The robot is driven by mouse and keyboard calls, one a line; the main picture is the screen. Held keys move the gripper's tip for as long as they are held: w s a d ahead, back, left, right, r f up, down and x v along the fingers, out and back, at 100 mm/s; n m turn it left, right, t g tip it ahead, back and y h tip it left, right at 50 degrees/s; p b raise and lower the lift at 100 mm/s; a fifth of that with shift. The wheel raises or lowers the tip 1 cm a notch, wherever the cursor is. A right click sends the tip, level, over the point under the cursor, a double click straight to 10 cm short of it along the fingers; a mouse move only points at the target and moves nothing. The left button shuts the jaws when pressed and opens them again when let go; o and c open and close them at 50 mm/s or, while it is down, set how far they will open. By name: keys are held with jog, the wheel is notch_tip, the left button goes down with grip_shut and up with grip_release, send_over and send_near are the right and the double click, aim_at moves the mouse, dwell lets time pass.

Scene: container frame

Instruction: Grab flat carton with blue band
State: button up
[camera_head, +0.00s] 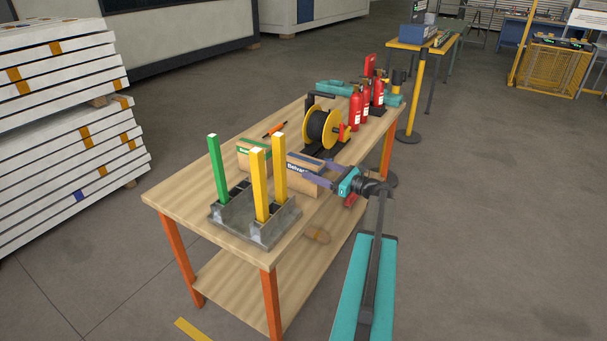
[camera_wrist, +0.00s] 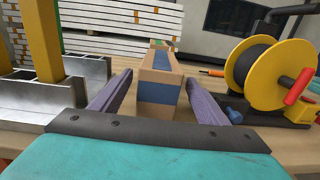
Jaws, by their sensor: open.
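My gripper (camera_wrist: 159,82) is open, with one purple finger on each side of the carton's near end in the wrist view. Gaps show between the fingers and the carton. In the head view my gripper (camera_head: 312,172) reaches in from the right, and its fingers partly cover the carton. How far the fingers overlap the carton is hard to tell.
A carton with a green band (camera_head: 250,154) lies behind it. A grey block holder (camera_head: 256,222) with green and yellow posts stands at left. A yellow cable reel (camera_head: 326,128) stands close at right in the wrist view. Red fire extinguishers (camera_head: 362,100) stand farther back.

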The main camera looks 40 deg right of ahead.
aim_at(304, 166)
jog(key=shift+w, duration=0.2)
jog(key=shift+p+x, duration=0.9)
jog(key=shift+x, duration=1.75)
jog(key=shift+a+f, duration=0.15)
jog(key=c, duration=1.4)
jog(key=shift+c, duration=0.3)
jog(key=shift+r+b, duration=0.9)
jog(key=shift+r, duration=4.15)
